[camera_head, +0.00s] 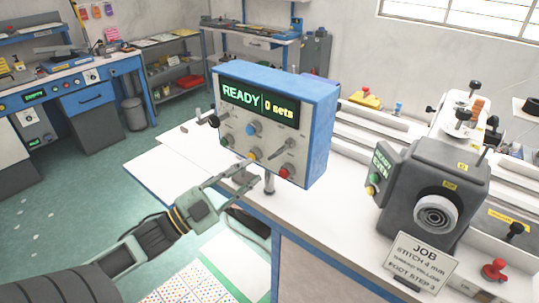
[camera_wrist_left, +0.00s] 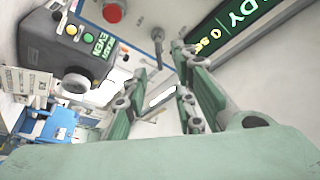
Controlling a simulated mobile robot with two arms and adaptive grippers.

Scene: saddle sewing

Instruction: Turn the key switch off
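The blue-and-grey control box (camera_head: 318,140) stands on a post at the table's left end, its lit screen (camera_head: 258,101) reading "READY | 0 sets". Its panel carries small levers, knobs and coloured buttons; I cannot tell for sure which is the key switch. A silver lever (camera_head: 279,147) sits on the panel's right half, above a red button (camera_head: 287,172). My left gripper (camera_head: 247,174) is just in front of the panel's lower edge. In the left wrist view its fingers (camera_wrist_left: 158,88) are apart, with nothing seen held between them. My right gripper is not in view.
A dark grey machine head (camera_head: 435,185) with "READY" and "EVEN" lit stands right of the box. A JOB sign (camera_head: 421,262) stands in front of it. White table top (camera_head: 345,210) lies between box and machine. A workbench and shelves stand behind.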

